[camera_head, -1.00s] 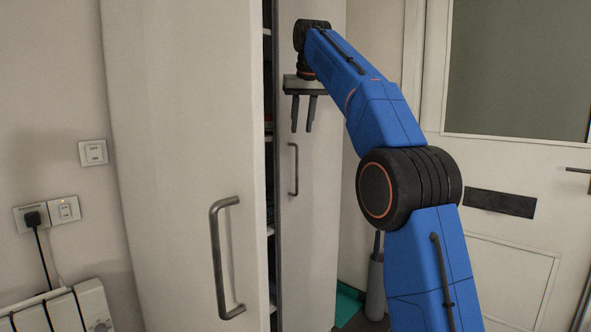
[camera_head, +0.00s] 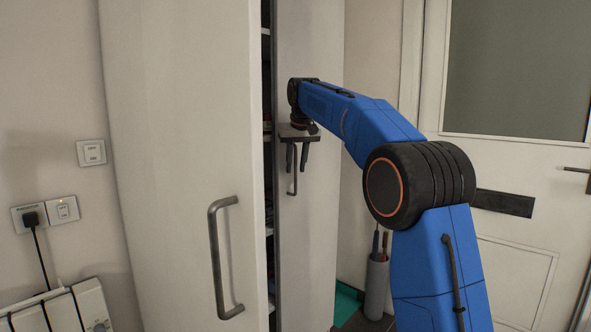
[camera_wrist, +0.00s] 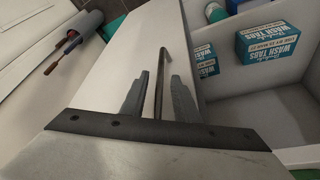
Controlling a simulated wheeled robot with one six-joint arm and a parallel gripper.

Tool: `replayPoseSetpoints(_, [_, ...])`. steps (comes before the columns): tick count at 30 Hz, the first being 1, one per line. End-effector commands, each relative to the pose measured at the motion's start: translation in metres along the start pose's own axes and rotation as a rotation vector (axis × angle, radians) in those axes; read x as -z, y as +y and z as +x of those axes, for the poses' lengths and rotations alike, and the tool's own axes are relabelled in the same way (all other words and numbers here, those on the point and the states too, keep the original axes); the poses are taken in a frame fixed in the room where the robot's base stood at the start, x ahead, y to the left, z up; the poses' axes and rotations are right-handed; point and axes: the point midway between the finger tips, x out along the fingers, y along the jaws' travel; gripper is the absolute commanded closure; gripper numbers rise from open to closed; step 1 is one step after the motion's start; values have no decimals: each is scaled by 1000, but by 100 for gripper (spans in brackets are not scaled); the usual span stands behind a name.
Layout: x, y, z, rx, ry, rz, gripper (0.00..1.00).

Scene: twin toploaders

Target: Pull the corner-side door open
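The far cabinet door (camera_head: 312,235) is white and stands beside a gap that shows the shelves. Its slim dark handle (camera_head: 292,188) is vertical, and its upper part is hidden behind my gripper in the head view. My gripper (camera_head: 298,168) points down in front of this handle. In the wrist view, my gripper (camera_wrist: 158,76) is open. The handle (camera_wrist: 163,45) runs between its two fingers, with a gap visible on each side. I cannot tell whether the fingers reach deep enough to surround it.
The near cabinet door (camera_head: 170,150) has a larger handle (camera_head: 216,260). Wash tabs boxes (camera_wrist: 268,46) stand inside the cabinet. A grey holder (camera_head: 377,285) stands on the floor by the corner. A panelled room door (camera_head: 510,255) is at right.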

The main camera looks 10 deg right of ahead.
Motion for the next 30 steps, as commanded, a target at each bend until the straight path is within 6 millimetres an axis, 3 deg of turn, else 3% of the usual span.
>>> replayPoseSetpoints(6, [0, 0, 14, 0, 0, 0, 72])
replayPoseSetpoints(15, [0, 0, 16, 0, 0, 0, 72])
replayPoseSetpoints(19, [0, 0, 16, 0, 0, 0, 100])
replayPoseSetpoints(30, [-5, 6, 13, 8, 0, -16, 100])
